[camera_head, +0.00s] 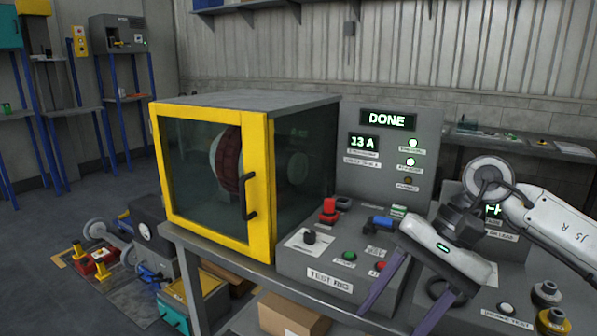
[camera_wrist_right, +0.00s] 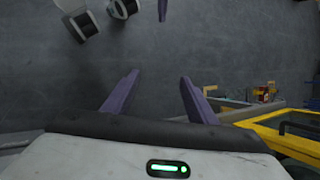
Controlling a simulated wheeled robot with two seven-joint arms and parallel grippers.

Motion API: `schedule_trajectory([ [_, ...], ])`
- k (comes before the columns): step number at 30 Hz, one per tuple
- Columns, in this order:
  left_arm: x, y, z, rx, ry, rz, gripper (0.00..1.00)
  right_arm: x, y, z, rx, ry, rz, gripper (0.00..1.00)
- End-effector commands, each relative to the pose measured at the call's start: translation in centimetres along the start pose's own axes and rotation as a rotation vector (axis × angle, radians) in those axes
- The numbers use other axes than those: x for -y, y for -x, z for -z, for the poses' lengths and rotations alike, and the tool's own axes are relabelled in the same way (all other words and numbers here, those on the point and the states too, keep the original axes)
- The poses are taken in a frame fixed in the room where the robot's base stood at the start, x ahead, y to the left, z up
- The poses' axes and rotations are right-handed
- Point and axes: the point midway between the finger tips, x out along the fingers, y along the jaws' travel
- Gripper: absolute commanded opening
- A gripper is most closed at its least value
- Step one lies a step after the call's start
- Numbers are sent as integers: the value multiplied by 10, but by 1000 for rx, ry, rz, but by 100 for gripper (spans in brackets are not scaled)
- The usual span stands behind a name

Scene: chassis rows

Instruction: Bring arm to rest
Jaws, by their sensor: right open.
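My right gripper (camera_head: 392,315) comes in from the right in the head view. Its two purple fingers are spread apart with nothing between them. They hang in front of the test rig panel (camera_head: 315,284) and hide part of it. In the right wrist view, the right gripper (camera_wrist_right: 159,77) is open over bare grey floor. My left arm does not show in the head view.
The rig's yellow-framed door (camera_head: 263,190) is closed. Its display (camera_head: 388,121) reads DONE and the one below reads 13 A. Knobs and buttons crowd the panel under my right gripper. A cardboard box (camera_head: 292,314) sits below.

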Motion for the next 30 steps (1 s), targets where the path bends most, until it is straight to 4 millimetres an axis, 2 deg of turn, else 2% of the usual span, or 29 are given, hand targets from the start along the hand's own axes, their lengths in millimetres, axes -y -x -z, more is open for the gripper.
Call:
schedule_trajectory([
  [1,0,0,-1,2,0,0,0,9,-25,-18,98,-46,44,52],
  [3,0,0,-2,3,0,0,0,26,-52,-47,256,-143,123,52],
  [6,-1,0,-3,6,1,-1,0,54,-78,-92,526,-343,236,52],
  [9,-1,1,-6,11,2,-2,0,78,-84,-123,810,-592,321,52],
  [12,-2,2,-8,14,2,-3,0,98,-80,-134,1097,-878,377,52],
  [14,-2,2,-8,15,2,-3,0,106,-76,-130,1270,-1064,396,52],
  [17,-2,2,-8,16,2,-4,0,111,-73,-105,1558,-1396,408,52],
  [18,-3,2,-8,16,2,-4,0,108,-75,-90,1673,-1534,404,52],
  [20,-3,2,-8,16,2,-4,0,99,-82,-63,1843,-1746,394,52],
  [23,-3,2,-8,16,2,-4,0,69,-107,-14,2125,-2108,359,52],
  [24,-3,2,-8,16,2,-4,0,51,-122,4,-2163,2180,-331,52],
  [26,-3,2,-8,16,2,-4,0,20,-147,29,-1967,2022,-257,52],
  [27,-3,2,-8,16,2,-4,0,-2,-165,42,-1850,1921,-218,52],
  [29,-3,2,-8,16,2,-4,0,-37,-192,55,-1687,1774,-171,52],
  [30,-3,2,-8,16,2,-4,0,-61,-210,61,-1586,1678,-146,52],
])
